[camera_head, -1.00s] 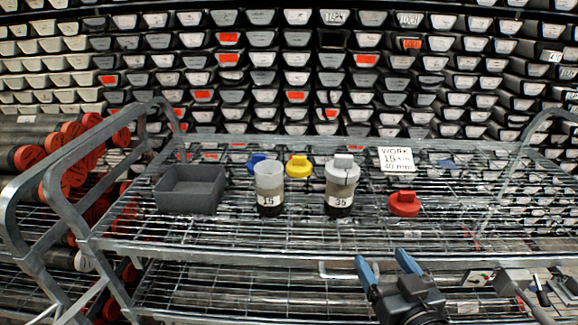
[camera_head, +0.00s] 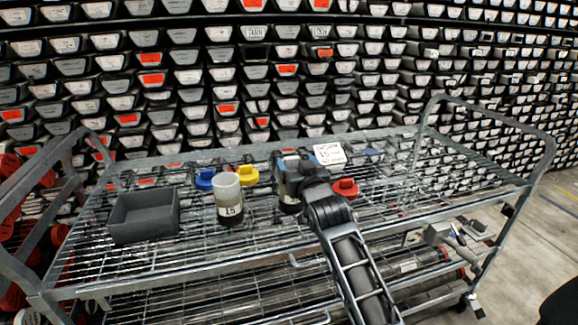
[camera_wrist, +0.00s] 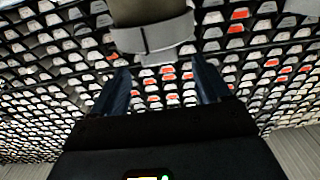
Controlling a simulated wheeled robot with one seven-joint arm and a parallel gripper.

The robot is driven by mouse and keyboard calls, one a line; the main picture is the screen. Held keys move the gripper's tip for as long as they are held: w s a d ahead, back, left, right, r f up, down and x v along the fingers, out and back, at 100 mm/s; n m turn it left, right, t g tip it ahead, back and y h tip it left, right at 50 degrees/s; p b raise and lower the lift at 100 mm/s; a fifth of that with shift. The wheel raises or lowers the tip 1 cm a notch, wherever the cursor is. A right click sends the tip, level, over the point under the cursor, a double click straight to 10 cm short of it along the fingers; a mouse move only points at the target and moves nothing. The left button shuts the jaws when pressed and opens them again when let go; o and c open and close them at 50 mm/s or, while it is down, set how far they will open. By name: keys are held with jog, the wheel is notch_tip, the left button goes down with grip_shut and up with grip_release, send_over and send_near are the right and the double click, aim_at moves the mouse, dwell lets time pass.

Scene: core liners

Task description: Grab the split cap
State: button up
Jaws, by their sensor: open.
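A pale grey cap with a dark slit down its side (camera_wrist: 155,40) sits on a jar (camera_wrist: 150,12) in the wrist view, which shows it upside down. In the head view this jar (camera_head: 289,207) stands on the cart shelf, its top hidden by my gripper (camera_head: 291,162). My gripper is open. Its two blue fingers also show in the wrist view (camera_wrist: 160,68), with the cap beyond the gap between their tips. No contact is visible. A blue cap (camera_head: 204,180), a yellow cap (camera_head: 248,175) and a red cap (camera_head: 345,188) lie on the shelf.
A jar marked 15 (camera_head: 229,200) stands left of my gripper. A dark grey tray (camera_head: 145,217) is at the shelf's left. A white sign (camera_head: 329,153) stands behind. The cart (camera_head: 455,205) has raised end rails; its right shelf is mostly clear.

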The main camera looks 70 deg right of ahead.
aim_at(291, 157)
jog(key=x, duration=0.4)
jog(key=shift+f+p, duration=0.1)
jog(key=shift+p, duration=0.2)
jog(key=shift+c, duration=0.2)
jog(key=c, duration=1)
